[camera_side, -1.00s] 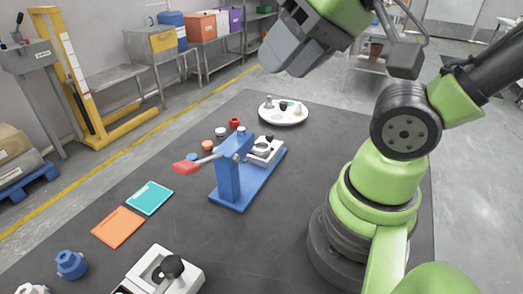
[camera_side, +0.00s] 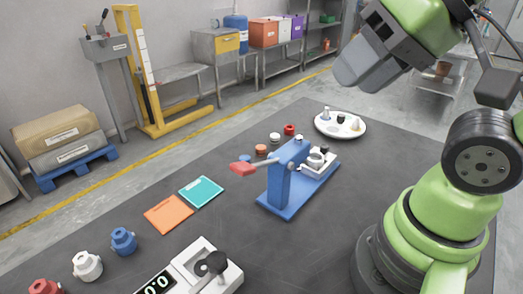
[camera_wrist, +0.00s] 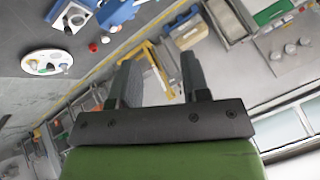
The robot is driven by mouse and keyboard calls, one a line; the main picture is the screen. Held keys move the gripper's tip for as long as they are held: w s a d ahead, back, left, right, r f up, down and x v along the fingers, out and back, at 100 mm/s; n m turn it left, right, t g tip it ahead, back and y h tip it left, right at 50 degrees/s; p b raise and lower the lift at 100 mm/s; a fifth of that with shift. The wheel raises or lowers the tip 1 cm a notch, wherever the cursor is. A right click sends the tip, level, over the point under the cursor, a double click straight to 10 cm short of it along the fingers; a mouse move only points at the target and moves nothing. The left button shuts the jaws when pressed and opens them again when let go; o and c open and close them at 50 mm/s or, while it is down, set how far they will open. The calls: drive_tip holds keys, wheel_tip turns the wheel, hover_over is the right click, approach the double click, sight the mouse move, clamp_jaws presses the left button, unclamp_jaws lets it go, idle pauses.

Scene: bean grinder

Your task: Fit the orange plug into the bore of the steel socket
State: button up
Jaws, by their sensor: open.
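I cannot single out the orange plug for sure. A small orange-tan piece (camera_side: 355,125) stands on a white round plate (camera_side: 326,131), and a low orange-brown round piece (camera_side: 261,149) lies on the dark table. A grey ring-shaped part (camera_side: 316,159) on a white block beside the blue lever press (camera_side: 279,186) may be the steel socket; its bore is too small to read. My gripper (camera_side: 352,68) is high above the table, short of the plate. In the wrist view its fingers (camera_wrist: 160,60) are apart with nothing between them; the plate (camera_wrist: 30,70) is to the left.
A white device (camera_side: 228,272) and several knobbed pieces (camera_side: 123,240) are in front. Bare table lies between.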

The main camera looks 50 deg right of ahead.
drive_tip(key=o, duration=0.3)
drive_tip(key=shift+o, duration=0.2)
drive_tip(key=n+g+h, duration=0.3)
drive_tip(key=n+h, duration=0.1)
drive_tip(key=n, duration=3)
hover_over(261, 147)
drive_tip(key=s+a, duration=0.1)
drive_tip(key=s, duration=0.1)
drive_tip(key=f, duration=2.5)
drive_tip(key=shift+s+f, duration=0.15)
drive_tip(key=shift+s, duration=0.05)
drive_tip(key=shift+x, duration=2.9)
